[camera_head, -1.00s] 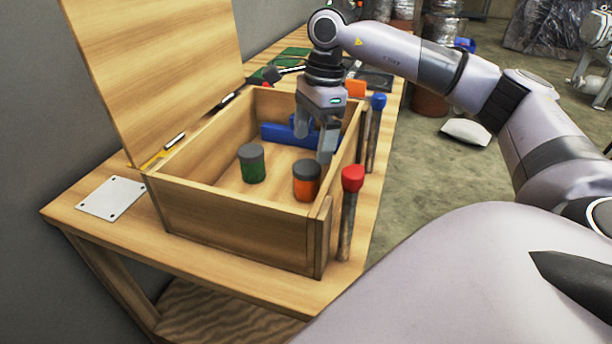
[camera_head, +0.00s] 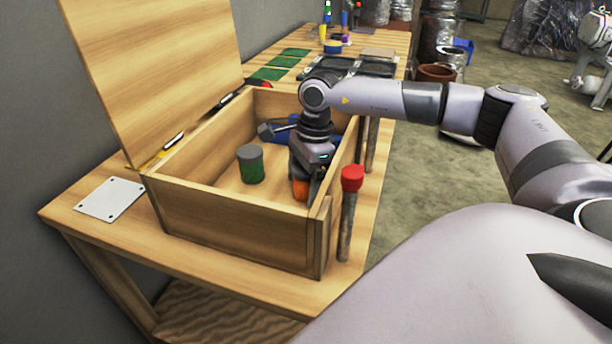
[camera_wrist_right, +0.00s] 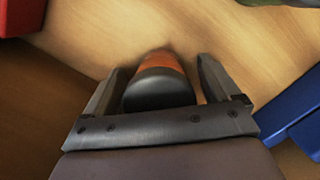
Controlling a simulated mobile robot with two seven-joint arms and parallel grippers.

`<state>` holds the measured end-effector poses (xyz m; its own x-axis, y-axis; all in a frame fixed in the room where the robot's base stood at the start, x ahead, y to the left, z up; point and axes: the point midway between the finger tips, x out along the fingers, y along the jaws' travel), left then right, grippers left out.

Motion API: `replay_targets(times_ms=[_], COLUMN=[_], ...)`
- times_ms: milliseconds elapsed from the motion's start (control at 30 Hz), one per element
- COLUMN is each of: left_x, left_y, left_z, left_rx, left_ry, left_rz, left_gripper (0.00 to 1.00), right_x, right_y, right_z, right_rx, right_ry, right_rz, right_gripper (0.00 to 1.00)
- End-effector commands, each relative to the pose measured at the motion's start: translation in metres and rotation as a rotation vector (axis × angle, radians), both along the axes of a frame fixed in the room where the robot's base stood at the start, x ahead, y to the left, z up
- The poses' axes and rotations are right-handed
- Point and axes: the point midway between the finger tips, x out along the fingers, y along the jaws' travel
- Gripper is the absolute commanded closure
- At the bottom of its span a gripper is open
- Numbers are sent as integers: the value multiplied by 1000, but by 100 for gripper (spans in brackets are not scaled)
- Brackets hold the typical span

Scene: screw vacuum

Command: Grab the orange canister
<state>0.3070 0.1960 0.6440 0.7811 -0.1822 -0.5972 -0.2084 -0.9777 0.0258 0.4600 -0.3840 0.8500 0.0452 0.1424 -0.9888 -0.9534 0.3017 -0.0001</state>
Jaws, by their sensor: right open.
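The orange canister (camera_head: 301,190) stands inside the open wooden box, near its front right corner, mostly hidden behind my right gripper (camera_head: 304,183) in the head view. In the right wrist view, the canister (camera_wrist_right: 158,84) shows its dark lid and orange body between the two fingers of the right gripper (camera_wrist_right: 163,88). The fingers are open, one on each side, with a gap visible at the right finger. My left gripper is not in view.
A green canister (camera_head: 250,164) stands in the box to the left. The wooden box (camera_head: 228,226) has walls close around the gripper and a raised lid (camera_head: 160,75). A blue object (camera_wrist_right: 300,122) lies near the right finger.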

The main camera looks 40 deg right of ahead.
Motion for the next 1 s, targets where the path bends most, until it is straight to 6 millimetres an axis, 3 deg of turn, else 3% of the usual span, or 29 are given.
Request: replay_targets(times_ms=[33, 67, 233, 667, 867, 1000], left_x=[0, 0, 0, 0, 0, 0], left_y=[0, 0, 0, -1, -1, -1], left_z=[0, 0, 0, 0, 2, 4], left_rx=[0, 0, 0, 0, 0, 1], left_ry=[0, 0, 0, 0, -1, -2], left_rz=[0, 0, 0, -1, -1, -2], left_gripper=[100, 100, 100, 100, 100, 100], right_x=[0, 0, 0, 1, 1, 1], right_y=[0, 0, 0, 0, 0, 1], right_z=[0, 0, 0, 8, 33, 62], right_rx=[0, 0, 0, 1, 2, 1], right_ry=[0, 0, 0, -3, -4, -6], right_rz=[0, 0, 0, 1, 2, 0], right_gripper=[10, 17, 72, 72, 72, 72])
